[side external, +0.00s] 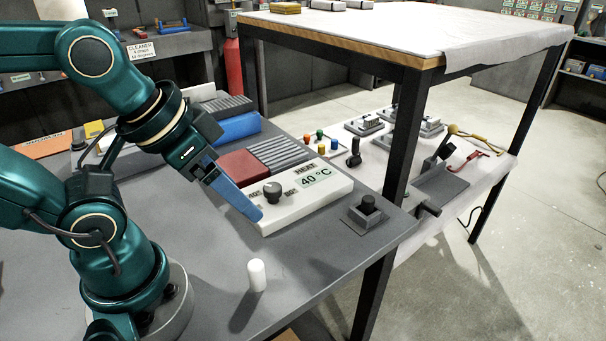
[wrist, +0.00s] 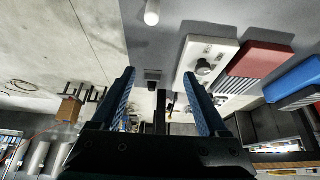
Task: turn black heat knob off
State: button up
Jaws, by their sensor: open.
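The heat knob (side external: 272,192) is a round dark grey-black dial on a white control box (side external: 312,203). Small marks sit on either side of the knob. My gripper (side external: 256,217) is open and empty, with blue fingers angled down over the box's near left edge, beside the knob. In the wrist view my gripper (wrist: 158,72) has its fingers wide apart. There the knob (wrist: 203,67) shows just right of the right fingertip, not between the fingers. Whether a fingertip touches the box, I cannot tell.
A white cylinder (side external: 257,275) stands in front of the box. A black button on a grey base (side external: 366,212) stands to its right. A red block (side external: 243,167) and a blue block (side external: 237,127) lie behind. The grey bench's front is mostly clear; a table leg (side external: 405,135) rises at right.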

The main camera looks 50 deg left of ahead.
jog(key=m+g, duration=0.4)
jog(key=g, duration=0.1)
send_over(272, 186)
jog(key=d, duration=0.1)
jog(key=f, duration=0.3)
jog(key=shift+w+d+f, duration=0.2)
jog(key=shift+f, duration=0.1)
jog(key=shift+n+g, duration=0.3)
jog(key=shift+n, duration=0.2)
jog(key=f, duration=0.2)
jog(key=a+f, duration=0.1)
jog(key=f, duration=0.2)
jog(key=shift+s+a+f, duration=0.1)
jog(key=shift+s+f, duration=0.1)
jog(key=shift+f, duration=0.9)
grip_shut()
